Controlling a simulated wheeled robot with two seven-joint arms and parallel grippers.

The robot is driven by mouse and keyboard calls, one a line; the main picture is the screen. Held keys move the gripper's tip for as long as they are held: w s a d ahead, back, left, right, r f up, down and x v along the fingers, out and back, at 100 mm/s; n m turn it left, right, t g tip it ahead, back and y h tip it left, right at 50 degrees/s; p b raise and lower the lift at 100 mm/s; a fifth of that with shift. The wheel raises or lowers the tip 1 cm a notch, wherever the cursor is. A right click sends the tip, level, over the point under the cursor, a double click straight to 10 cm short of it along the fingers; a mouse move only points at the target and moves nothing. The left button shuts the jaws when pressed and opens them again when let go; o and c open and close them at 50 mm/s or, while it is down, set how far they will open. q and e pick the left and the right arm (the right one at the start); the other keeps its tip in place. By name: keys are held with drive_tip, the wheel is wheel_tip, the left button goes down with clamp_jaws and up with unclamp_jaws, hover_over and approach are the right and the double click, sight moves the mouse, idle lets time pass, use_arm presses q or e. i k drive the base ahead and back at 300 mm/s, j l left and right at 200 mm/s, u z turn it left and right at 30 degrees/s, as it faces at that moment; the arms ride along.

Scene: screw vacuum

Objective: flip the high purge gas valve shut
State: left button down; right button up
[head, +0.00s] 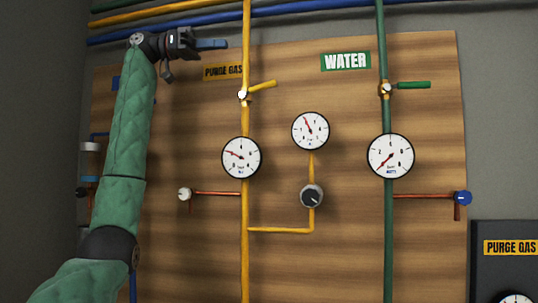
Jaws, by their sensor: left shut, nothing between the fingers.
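The purge gas valve (243,95) sits high on the vertical yellow pipe (245,225), under the PURGE GAS label (223,71). Its yellow handle (263,86) points right and slightly up, across the pipe. My left gripper (224,44) is shut and empty, pointing right. In the picture it is above and left of the valve handle, apart from it, near the top edge of the wooden board. My right gripper is not in view.
On the wooden board (345,260), a gauge (242,157) sits below the valve, with a second gauge (310,131) and a dark knob (311,196) to the right. A green-handled water valve (412,85) is on the green pipe. Blue and yellow pipes run along the top.

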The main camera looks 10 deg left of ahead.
sight(271, 83)
drive_tip(key=k, duration=1)
